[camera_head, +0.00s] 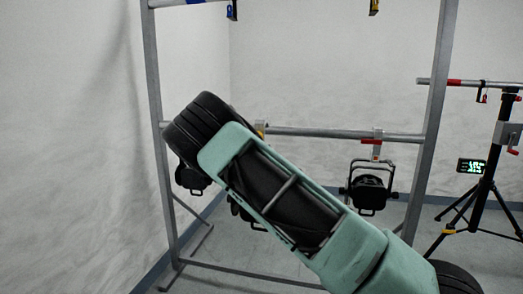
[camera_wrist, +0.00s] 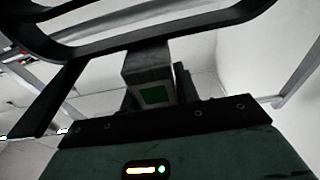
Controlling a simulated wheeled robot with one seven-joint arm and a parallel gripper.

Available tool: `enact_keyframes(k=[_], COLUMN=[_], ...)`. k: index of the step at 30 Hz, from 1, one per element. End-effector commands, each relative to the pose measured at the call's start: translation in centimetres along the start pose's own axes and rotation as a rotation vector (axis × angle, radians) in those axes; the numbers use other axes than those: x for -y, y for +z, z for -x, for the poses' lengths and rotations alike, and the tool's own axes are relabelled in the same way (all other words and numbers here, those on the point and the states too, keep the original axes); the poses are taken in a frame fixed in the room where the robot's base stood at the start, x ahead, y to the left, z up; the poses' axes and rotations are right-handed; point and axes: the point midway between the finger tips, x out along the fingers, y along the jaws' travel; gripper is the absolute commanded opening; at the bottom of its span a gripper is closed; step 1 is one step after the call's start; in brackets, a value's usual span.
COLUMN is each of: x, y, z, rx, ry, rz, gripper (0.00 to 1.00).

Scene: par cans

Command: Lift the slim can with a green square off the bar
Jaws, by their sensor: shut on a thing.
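In the wrist view a grey block bearing a green square (camera_wrist: 153,95) stands between the dark fingers of my gripper (camera_wrist: 155,78). I take it for the clamp of the slim can; my gripper is shut on it. Dark curved framing (camera_wrist: 130,32), seemingly the can's yoke, crosses the top of that view. In the head view my green arm hides my gripper, this clamp and part of the bar (camera_head: 318,133). Whether the clamp touches the bar cannot be told.
A black can (camera_head: 370,188) hangs under a red-marked clamp (camera_head: 376,142) on the right. Another dark can (camera_head: 192,180) shows left of my arm, and a yellow-marked clamp (camera_head: 260,129) shows just beyond it. Rack posts (camera_head: 436,85) flank the bar; a tripod stand (camera_head: 490,180) is far right.

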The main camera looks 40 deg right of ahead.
Motion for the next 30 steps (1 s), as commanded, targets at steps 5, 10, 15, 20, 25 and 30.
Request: enact_keyframes(k=[5, 10, 15, 20, 25, 30], x=[0.0, 0.0, 0.0, 0.0, 0.0, 0.0], y=[0.2, 0.7, 1.2, 1.7, 2.2, 2.8], z=[0.0, 0.0, 0.1, 0.2, 0.3, 0.3], rx=[-0.009, -0.009, -0.009, -0.010, -0.010, -0.010], ry=[0.001, 0.001, 0.001, 0.001, 0.001, 0.001], rz=[-0.003, -0.003, -0.003, -0.003, -0.003, -0.003], gripper=[0.00, 0.00, 0.00, 0.00, 0.00, 0.00])
